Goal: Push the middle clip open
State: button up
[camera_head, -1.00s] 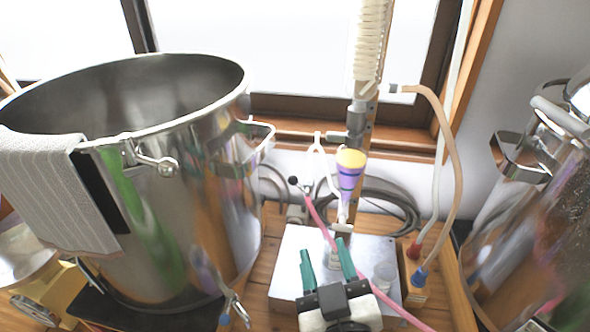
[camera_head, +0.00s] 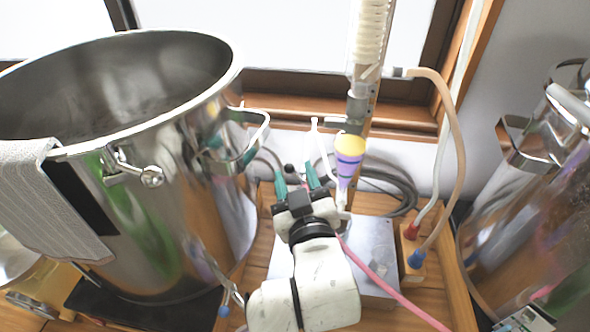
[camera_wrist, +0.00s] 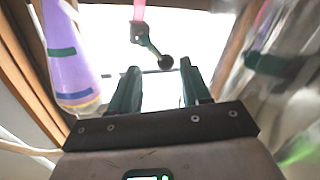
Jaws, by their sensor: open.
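A small grey clip with a round black knob (camera_wrist: 165,62) shows in the wrist view, with a pink tube above it. Its knob also shows in the head view (camera_head: 289,168), just beyond my fingertips. I cannot tell for certain whether this is the middle clip. My gripper (camera_head: 297,181) is open, with its two green fingers pointing towards the knob. In the wrist view my gripper (camera_wrist: 158,72) has nothing held between its fingers, and the knob appears above the gap. Whether a finger touches it is unclear. My arm hides the clip's lower part in the head view.
A purple and yellow cone-shaped piece (camera_head: 350,160) stands close right of my gripper. A large steel pot (camera_head: 185,200) is close on the left. A pink tube (camera_head: 385,282) runs across the metal plate (camera_head: 372,240). The glass column (camera_head: 368,50) rises behind.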

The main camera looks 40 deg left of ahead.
jog(key=shift+w+a, duration=0.4)
grip_shut()
